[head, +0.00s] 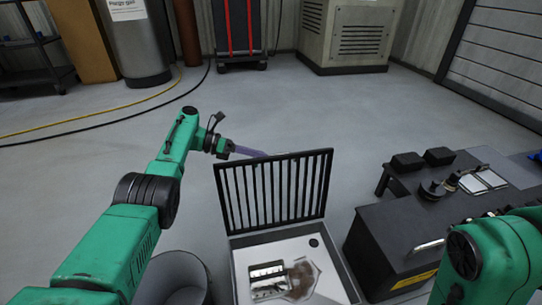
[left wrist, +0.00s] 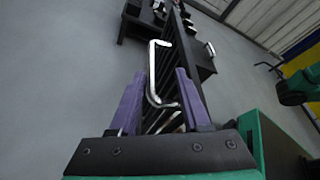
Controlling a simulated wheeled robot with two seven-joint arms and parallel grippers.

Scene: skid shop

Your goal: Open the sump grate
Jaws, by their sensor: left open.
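The black barred sump grate (head: 275,190) stands raised, close to upright, along the far side of the open sump box (head: 350,285). In the left wrist view the grate (left wrist: 188,60) shows nearly edge-on, with a bright metal handle (left wrist: 153,72) beside it. My left gripper (head: 262,153) is behind the grate's upper left part. Its purple fingers (left wrist: 160,75) are spread apart, with the handle showing between them and not clamped. Part of the fingers is hidden behind the grate in the head view. My right gripper is not in view.
Inside the sump lie a silver slotted item (head: 267,280) and a brownish thing (head: 300,278). A grey bin (head: 178,278) stands left of the sump. A dark bench (head: 385,235) with small parts stands close on the right. The floor (head: 300,110) behind the grate is clear.

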